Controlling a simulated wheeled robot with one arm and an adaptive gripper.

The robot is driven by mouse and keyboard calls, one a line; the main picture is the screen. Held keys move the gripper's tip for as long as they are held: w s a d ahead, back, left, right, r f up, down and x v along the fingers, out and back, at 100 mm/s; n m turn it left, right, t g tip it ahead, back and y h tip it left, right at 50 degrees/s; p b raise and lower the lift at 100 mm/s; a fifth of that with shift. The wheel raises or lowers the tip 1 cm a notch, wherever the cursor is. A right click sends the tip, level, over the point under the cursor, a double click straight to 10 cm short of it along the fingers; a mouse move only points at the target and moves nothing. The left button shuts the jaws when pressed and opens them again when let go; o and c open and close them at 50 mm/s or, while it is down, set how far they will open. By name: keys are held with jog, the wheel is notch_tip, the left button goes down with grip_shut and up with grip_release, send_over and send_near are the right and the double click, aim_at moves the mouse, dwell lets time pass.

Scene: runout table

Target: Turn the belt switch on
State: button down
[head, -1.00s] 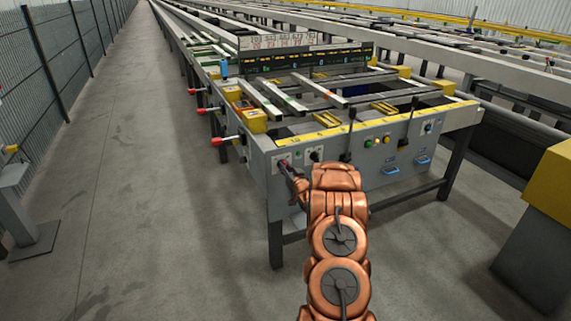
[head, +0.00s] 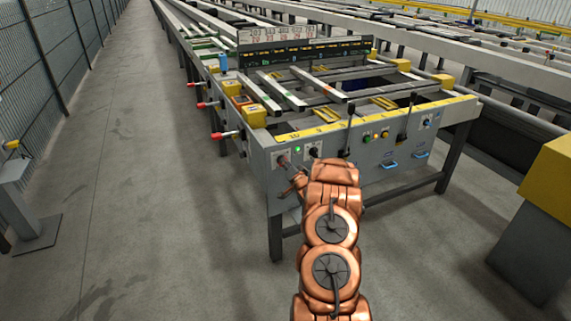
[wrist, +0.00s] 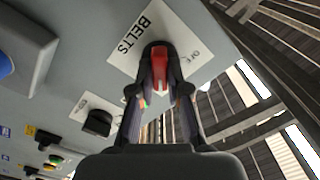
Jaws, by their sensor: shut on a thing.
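The belt switch has a red handle (wrist: 160,68) on a white plate marked BELTS (wrist: 133,42) in the wrist view. My gripper (wrist: 160,80) is shut on the red handle, with a dark finger on each side. In the head view, my gripper (head: 288,170) reaches the left end of the grey front panel (head: 330,172). The switch plate (head: 281,159) shows there, but the handle is mostly hidden. A green light (head: 297,150) glows just right of the plate.
A black knob (head: 313,152) and two black levers (head: 348,130) (head: 406,122) stand along the panel. Red-tipped handles (head: 217,135) project left. The floor aisle (head: 130,180) is clear.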

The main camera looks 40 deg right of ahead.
dwell(0.4)
jog(key=c, duration=1.1)
grip_release()
jog(key=shift+c, duration=0.2)
jog(key=v, duration=1.2)
